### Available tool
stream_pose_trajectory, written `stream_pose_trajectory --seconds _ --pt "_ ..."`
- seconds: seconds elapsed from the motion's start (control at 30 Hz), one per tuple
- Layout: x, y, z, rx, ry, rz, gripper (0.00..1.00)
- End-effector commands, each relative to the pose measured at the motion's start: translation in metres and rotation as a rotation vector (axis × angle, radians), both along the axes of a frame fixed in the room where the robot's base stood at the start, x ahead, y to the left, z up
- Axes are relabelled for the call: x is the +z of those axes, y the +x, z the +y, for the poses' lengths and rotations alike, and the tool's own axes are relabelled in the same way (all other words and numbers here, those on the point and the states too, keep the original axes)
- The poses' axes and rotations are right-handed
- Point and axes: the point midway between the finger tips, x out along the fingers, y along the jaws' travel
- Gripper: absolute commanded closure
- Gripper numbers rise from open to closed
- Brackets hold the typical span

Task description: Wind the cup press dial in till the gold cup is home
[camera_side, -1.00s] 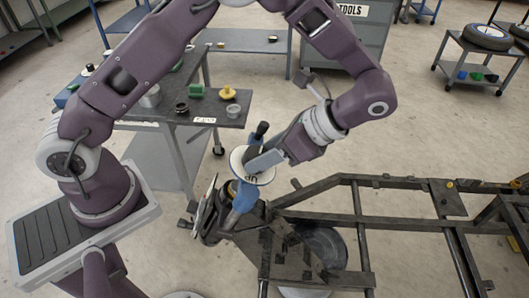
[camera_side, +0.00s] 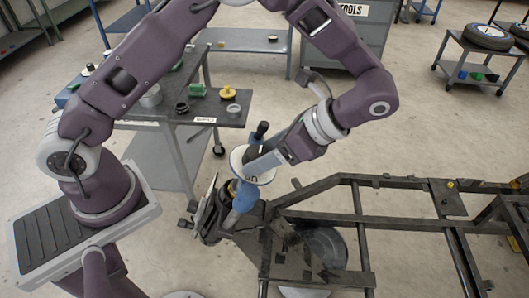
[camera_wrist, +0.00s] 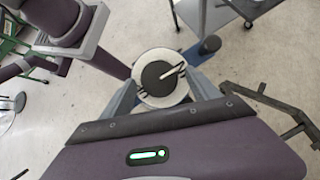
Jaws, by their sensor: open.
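The cup press dial (camera_side: 240,158) is a white disc at the top of the blue cup press (camera_side: 243,197), which stands tilted on the end of the dark frame. In the wrist view the dial (camera_wrist: 147,92) is a pale disc with a dark hub and a light pointer mark. My gripper (camera_side: 264,160) is at the dial, its fingers on either side of the hub. In the wrist view my gripper (camera_wrist: 160,85) is open around the dial; I cannot tell whether the fingers touch it. The gold cup cannot be made out clearly; the press and frame hide that area.
The dark chassis frame (camera_side: 360,235) extends to the right. A cart with tyres (camera_side: 488,40) is at the back right.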

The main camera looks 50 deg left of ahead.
Motion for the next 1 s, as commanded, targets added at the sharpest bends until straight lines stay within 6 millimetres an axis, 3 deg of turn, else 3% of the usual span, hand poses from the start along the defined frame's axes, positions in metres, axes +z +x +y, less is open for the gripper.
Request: stream_pose_trajectory --seconds 0.33,0.67,0.83,1.0 --pt "0.043 0.024 -0.036 -0.001 -0.002 -0.004 0.30" --pt "0.049 0.026 -0.040 0.000 -0.001 0.000 0.30" --pt "0.061 0.023 -0.016 0.259 -0.100 -0.211 0.30" --pt "0.064 0.013 -0.007 0.489 -0.162 -0.388 0.30"
